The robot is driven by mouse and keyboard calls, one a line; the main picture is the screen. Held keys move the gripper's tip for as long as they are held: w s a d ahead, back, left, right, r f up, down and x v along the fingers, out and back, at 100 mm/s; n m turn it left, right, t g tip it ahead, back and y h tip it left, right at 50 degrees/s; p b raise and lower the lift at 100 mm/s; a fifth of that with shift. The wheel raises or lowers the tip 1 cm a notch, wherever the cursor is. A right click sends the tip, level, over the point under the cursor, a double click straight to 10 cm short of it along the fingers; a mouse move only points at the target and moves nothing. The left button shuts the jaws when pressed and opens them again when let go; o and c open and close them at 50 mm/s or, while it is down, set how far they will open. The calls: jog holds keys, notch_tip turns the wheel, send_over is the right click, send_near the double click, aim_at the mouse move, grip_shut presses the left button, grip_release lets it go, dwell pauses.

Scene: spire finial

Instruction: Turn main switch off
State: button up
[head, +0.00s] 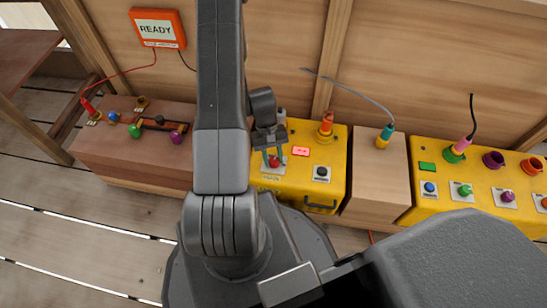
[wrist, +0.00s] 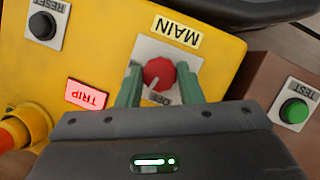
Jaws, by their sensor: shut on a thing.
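The main switch is a red round knob (wrist: 159,72) on a pale plate beside an upside-down MAIN label (wrist: 177,31) in the wrist view. A short white pointer line on the knob slants toward the lower left of that view. In the head view the red knob (head: 275,162) shows on the yellow box (head: 300,185) under my gripper (head: 272,158).
A lit red TRIP lamp (wrist: 87,94) and a black RESET button (wrist: 42,26) share the yellow box. A brown box with a green TEST button (wrist: 294,110) is alongside. An orange READY sign (head: 157,29) hangs behind.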

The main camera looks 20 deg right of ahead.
jog(key=shift+n+h+b, duration=0.5)
jog(key=shift+n+b, duration=0.05)
jog(key=shift+n, duration=0.65)
jog(key=o, duration=1)
jog(key=shift+c, duration=0.2)
jog(key=shift+r, duration=0.1)
jog(key=p+v, duration=0.5)
jog(key=v, duration=0.8)
jog(key=shift+r, duration=0.35)
jog(key=shift+a+f, duration=0.1)
jog(key=shift+a, duration=0.05)
jog(key=b+x, duration=0.5)
jog(key=x, duration=0.8)
jog(key=shift+f, duration=0.35)
